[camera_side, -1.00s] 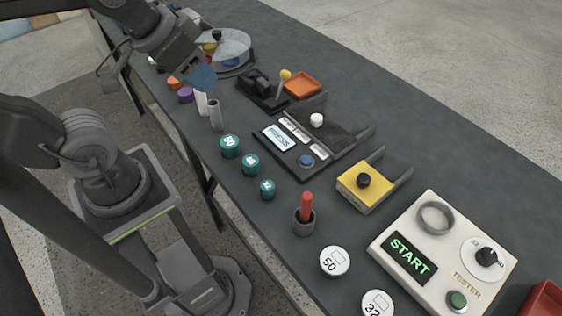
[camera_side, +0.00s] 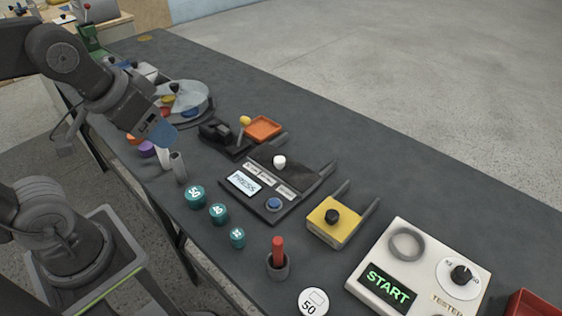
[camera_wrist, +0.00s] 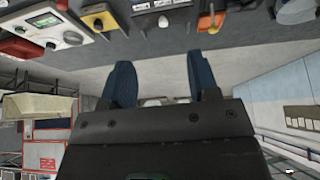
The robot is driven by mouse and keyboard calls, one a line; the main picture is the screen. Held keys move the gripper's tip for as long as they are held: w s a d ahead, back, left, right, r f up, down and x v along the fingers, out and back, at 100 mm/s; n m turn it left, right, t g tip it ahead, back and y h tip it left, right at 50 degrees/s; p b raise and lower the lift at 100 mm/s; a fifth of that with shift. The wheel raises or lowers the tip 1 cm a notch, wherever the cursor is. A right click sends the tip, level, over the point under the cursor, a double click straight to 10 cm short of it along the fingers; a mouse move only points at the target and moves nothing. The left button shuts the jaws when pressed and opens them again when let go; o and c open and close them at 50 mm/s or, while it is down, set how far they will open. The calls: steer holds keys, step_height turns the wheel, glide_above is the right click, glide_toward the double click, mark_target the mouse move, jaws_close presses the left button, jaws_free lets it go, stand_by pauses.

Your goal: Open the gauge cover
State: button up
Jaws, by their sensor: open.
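No part is marked as a gauge cover, so I cannot tell which one it is. One candidate is a yellow block (camera_side: 329,228) with a black knob (camera_side: 332,216), between two dark rails at the table's middle right. Another is a dark textured panel (camera_side: 293,168) with a white knob (camera_side: 280,161), on the device with the PRESS display (camera_side: 243,182). The yellow block also shows at the top of the wrist view (camera_wrist: 93,22). My gripper (camera_side: 160,132) is above the table's near left edge, far from both. Its blue fingers (camera_wrist: 160,78) are apart with nothing between them.
Upright cylinders (camera_side: 179,167) stand just below my gripper. Several teal weights (camera_side: 218,213) line the near edge, with a red-handled tool in a cup (camera_side: 278,262). A cream tester (camera_side: 431,262) is at right. An orange tray (camera_side: 263,128) and clear round dish (camera_side: 185,100) are farther back.

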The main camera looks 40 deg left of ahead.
steer(key=shift+n+g, duration=0.3)
steer(key=shift+g, duration=0.4)
steer(key=w, duration=0.3)
steer(key=w+r, duration=0.1)
steer(key=w, duration=0.2)
steer(key=shift+w+r, duration=0.1)
steer(key=shift+r, duration=0.1)
steer(key=n+g, duration=0.2)
steer(key=g, duration=0.2)
glide_above(279, 159)
step_height(279, 159, down, 14)
step_height(279, 159, down, 13)
steer(key=shift+d+r, duration=0.1)
steer(key=shift+r, duration=0.1)
jaws_close()
